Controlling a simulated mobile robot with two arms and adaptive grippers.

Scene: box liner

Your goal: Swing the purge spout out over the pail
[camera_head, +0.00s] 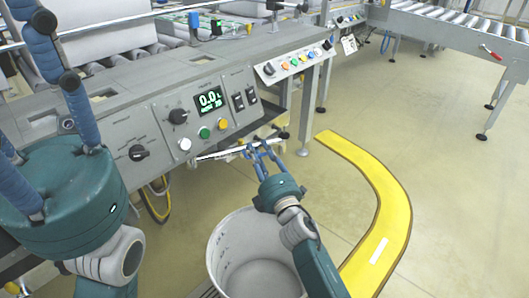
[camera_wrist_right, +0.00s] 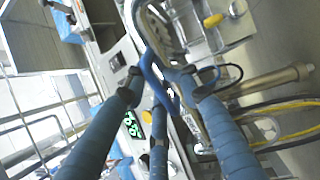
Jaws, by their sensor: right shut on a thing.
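The purge spout appears to be a thin pale bar (camera_head: 220,155) under the front of the control panel, with dark fittings at its right end. My right gripper (camera_head: 262,150) is shut on it near the bar's right part; the blue fingers hide the exact grip. In the right wrist view the fingers (camera_wrist_right: 160,95) close together near a curved grey part. The white pail (camera_head: 218,245) stands on the floor below my right forearm, nearer than the bar; its inside looks empty. My left gripper (camera_head: 45,110) is close at left, its blue fingers spread, tips out of frame.
The grey machine with its control panel (camera_head: 160,115) and green display stands behind the bar. A yellow curved floor strip (camera_head: 385,195) lies right of the pail. Yellow and dark hoses (camera_head: 155,205) hang below the panel. The floor at right is clear up to a roller conveyor (camera_head: 440,20).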

